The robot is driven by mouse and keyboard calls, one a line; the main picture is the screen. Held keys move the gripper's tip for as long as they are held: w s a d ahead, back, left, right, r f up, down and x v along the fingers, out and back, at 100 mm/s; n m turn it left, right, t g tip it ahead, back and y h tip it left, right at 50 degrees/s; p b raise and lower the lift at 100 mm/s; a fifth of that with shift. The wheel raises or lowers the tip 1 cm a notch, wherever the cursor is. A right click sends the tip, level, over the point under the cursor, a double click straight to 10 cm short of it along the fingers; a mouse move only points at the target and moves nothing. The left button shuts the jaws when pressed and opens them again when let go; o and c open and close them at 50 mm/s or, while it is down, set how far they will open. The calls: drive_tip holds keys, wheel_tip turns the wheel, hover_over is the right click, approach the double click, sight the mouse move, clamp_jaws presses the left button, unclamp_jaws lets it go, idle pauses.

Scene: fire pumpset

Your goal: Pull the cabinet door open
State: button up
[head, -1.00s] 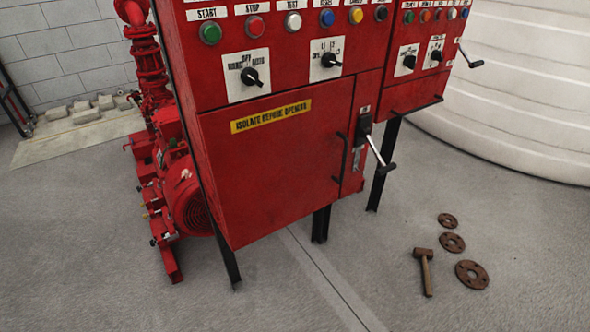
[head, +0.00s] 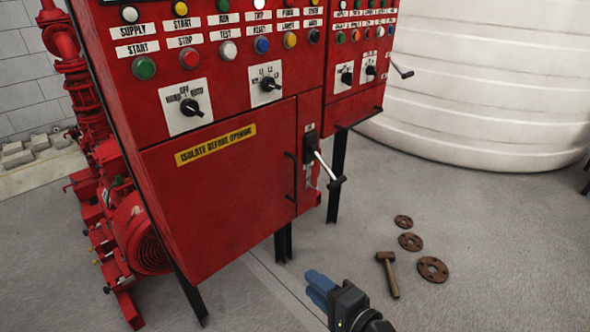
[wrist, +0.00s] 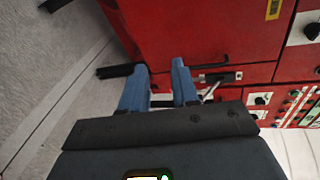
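The red cabinet door (head: 222,205) is closed, with a yellow "ISOLATE BEFORE OPENING" label. My gripper (head: 318,287) is in front of and below the door, apart from the handle. In the wrist view its two blue fingers (wrist: 160,78) are spread with nothing between them.
A black switch lever with a grey arm (head: 322,165) juts out right of the handle. Black legs (head: 337,175) hold up the cabinet. A hammer (head: 388,272) and rusty flanges (head: 432,269) lie on the floor at right. A red pump (head: 140,240) stands at left.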

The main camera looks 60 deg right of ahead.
drive_tip(key=w+d+r+m+t+h, duration=0.1)
drive_tip(key=w+d+r+m, duration=0.2)
drive_tip(key=w+d+m, duration=0.6)
drive_tip(key=w+d+r+m+t+h, duration=0.1)
drive_tip(key=w+d+r+m, duration=0.2)
drive_tip(key=w+d+m, duration=0.5)
drive_tip(key=w+d, duration=0.4)
drive_tip(key=d, duration=0.3)
drive_tip(key=shift+d+r+m+h, duration=0.2)
drive_tip(key=shift+d+m+h, duration=0.2)
clamp_jaws()
